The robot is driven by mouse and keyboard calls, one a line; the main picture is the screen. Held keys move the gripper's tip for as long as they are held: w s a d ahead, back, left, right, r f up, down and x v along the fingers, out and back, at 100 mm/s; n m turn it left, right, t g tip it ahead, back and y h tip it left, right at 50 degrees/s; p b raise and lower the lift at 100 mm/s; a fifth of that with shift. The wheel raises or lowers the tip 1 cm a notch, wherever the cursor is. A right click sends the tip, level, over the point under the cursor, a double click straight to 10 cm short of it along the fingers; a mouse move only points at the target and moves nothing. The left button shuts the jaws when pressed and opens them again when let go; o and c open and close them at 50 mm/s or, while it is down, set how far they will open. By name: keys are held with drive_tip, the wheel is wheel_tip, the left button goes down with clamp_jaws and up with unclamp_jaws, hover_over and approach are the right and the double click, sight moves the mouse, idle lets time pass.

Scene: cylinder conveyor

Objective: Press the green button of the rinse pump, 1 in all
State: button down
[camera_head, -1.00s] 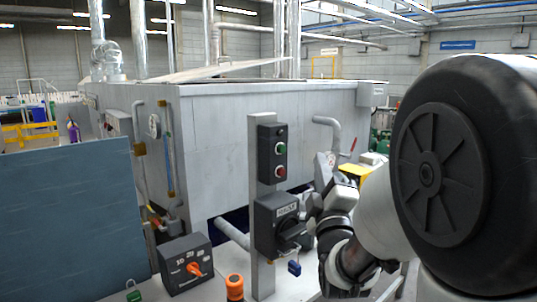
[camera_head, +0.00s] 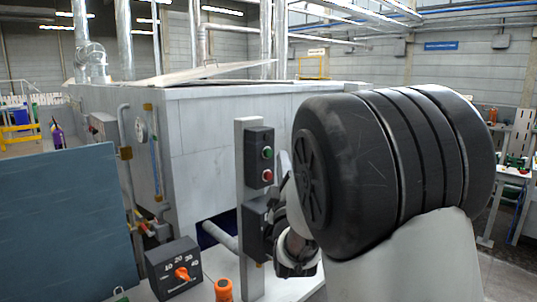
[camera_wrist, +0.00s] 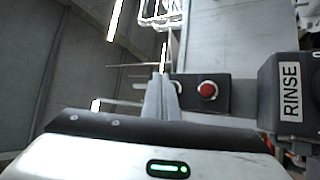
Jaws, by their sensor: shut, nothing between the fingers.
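A dark button box on a grey post carries a green button (camera_head: 267,153) above a red button (camera_head: 268,174). The red button also shows in the wrist view (camera_wrist: 208,90). The RINSE switch box (camera_wrist: 288,92) is below the button box; in the head view it is partly hidden by my arm. My gripper (camera_wrist: 163,80) is shut and empty, its fingers pointing at the button box beside the red button. In the wrist view the fingers cover the green button's place, except for a pale rim. I cannot tell whether they touch it.
A dial box with an orange knob (camera_head: 182,274) and an orange-topped item (camera_head: 223,289) stand on the bench at the front. A blue-grey panel (camera_head: 60,225) fills the left. A large pale tank (camera_head: 215,140) stands behind the post.

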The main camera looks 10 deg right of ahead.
drive_tip(key=shift+w+a, duration=0.35)
drive_tip(key=shift+w, duration=0.1)
drive_tip(key=shift+w, duration=0.1)
idle(1.7)
drive_tip(key=shift+w+a+b, duration=0.25)
drive_tip(key=shift+b, duration=0.25)
drive_tip(key=shift+w+a, duration=0.3)
drive_tip(key=shift+w, duration=0.1)
idle(0.7)
drive_tip(key=shift+s+d+b, duration=0.1)
drive_tip(key=shift+s+b, duration=0.05)
drive_tip(key=shift+b, duration=0.25)
drive_tip(key=shift+s+d+b, duration=0.35)
drive_tip(key=shift+s+d, duration=0.05)
drive_tip(key=shift+s, duration=0.2)
